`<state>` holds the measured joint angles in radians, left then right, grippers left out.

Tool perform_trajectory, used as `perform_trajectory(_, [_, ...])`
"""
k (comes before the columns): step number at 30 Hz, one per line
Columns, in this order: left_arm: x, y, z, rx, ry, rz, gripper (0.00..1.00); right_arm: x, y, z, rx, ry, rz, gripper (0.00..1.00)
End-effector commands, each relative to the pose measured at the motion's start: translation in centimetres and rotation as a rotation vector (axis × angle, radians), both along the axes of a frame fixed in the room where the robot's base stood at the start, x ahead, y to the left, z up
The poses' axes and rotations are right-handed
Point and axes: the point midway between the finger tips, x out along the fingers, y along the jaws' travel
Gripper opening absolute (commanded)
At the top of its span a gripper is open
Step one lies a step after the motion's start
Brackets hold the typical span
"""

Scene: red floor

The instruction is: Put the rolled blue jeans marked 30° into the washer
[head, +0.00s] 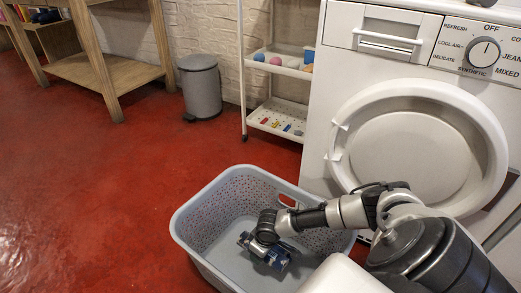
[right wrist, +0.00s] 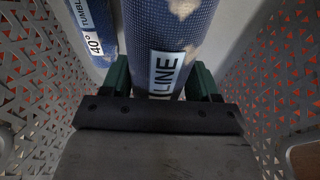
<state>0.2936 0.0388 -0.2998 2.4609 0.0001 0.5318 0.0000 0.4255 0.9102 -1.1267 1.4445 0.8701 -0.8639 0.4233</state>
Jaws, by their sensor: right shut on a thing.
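My right gripper (head: 258,245) is down inside the grey laundry basket (head: 205,208). In the right wrist view its green fingers (right wrist: 162,82) are shut on a rolled dark blue garment (right wrist: 178,25) with pale worn patches, one finger on each side. The roll's label reads "LINE"; no 30° mark shows on it. A second blue roll (right wrist: 92,32), labelled "40°" and "TUMBLE", lies to its left. In the head view the rolls are small and partly hidden by the gripper. The white washer (head: 325,75) stands behind the basket; its round door (head: 410,150) looks closed. My left gripper is out of view.
The washer's dial (head: 483,52) is at upper right. A white shelf cart (head: 275,118) with small coloured items and a grey bin (head: 200,88) stand by the brick wall. A wooden table (head: 105,70) is at upper left. Red floor left of the basket is clear.

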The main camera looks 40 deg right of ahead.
Motion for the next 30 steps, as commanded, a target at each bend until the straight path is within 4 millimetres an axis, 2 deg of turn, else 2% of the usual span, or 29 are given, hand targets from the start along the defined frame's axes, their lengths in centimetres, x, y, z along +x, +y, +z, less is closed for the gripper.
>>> perform_trajectory(1, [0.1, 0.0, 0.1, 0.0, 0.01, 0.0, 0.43, 0.0, 0.0, 0.6, 0.0, -0.001, 0.0, 0.28])
perform_trajectory(10, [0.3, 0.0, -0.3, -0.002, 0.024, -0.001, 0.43, 0.2, 0.2, 1.2, 0.001, -0.002, -0.001, 0.28])
perform_trajectory(14, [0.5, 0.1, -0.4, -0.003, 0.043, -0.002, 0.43, 1.2, 1.6, 3.4, 0.003, -0.006, -0.015, 0.28])
perform_trajectory(17, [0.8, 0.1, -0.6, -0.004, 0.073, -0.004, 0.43, 2.6, 3.7, 6.8, 0.006, -0.009, -0.038, 0.28])
perform_trajectory(20, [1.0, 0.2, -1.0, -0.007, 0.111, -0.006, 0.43, 4.0, 6.3, 11.5, 0.007, -0.012, -0.067, 0.28])
perform_trajectory(25, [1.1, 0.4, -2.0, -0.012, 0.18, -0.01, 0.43, 5.7, 10.3, 20.2, 0.006, -0.011, -0.108, 0.28])
perform_trajectory(30, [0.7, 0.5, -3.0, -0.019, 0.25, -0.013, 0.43, 6.1, 13.3, 29.3, 0.007, -0.013, -0.138, 0.28])
